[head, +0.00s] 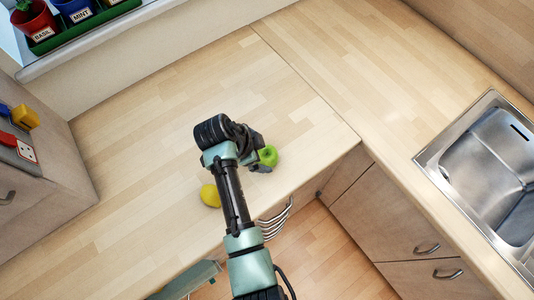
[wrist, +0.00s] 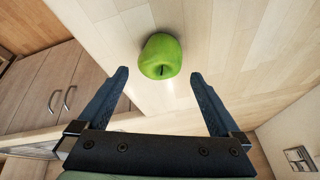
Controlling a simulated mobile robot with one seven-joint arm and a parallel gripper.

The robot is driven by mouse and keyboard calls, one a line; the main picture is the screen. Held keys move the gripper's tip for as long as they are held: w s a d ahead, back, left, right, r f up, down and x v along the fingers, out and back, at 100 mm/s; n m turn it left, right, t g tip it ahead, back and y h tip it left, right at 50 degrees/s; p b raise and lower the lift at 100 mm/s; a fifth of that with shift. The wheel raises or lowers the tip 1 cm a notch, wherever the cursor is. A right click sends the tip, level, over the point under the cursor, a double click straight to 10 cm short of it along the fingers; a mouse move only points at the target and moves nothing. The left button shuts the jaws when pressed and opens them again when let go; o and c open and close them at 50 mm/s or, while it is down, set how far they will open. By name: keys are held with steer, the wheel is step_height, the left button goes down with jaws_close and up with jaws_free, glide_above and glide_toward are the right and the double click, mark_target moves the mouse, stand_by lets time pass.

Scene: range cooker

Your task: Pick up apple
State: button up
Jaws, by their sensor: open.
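A green apple (head: 269,155) lies on the wooden worktop near its front edge, partly behind my gripper in the head view. In the wrist view the apple (wrist: 161,56) lies ahead of my gripper (wrist: 158,75), roughly centred and just beyond the two fingertips. My gripper (head: 262,166) is open, with a finger on each side of the line to the apple and nothing between them. The fingers do not appear to touch the apple.
A yellow lemon-like fruit (head: 210,195) lies on the worktop left of my arm. A steel sink (head: 490,165) is at the right. Potted herbs (head: 75,12) stand on the sill at the upper left. The worktop (head: 150,130) behind the apple is clear.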

mark_target(265, 155)
steer(key=shift+p+x, duration=0.5)
steer(key=shift+x, duration=1.8)
steer(key=shift+a, duration=0.1)
steer(key=shift+c, duration=0.3)
steer(key=c, duration=1.2)
steer(key=shift+c, duration=0.3)
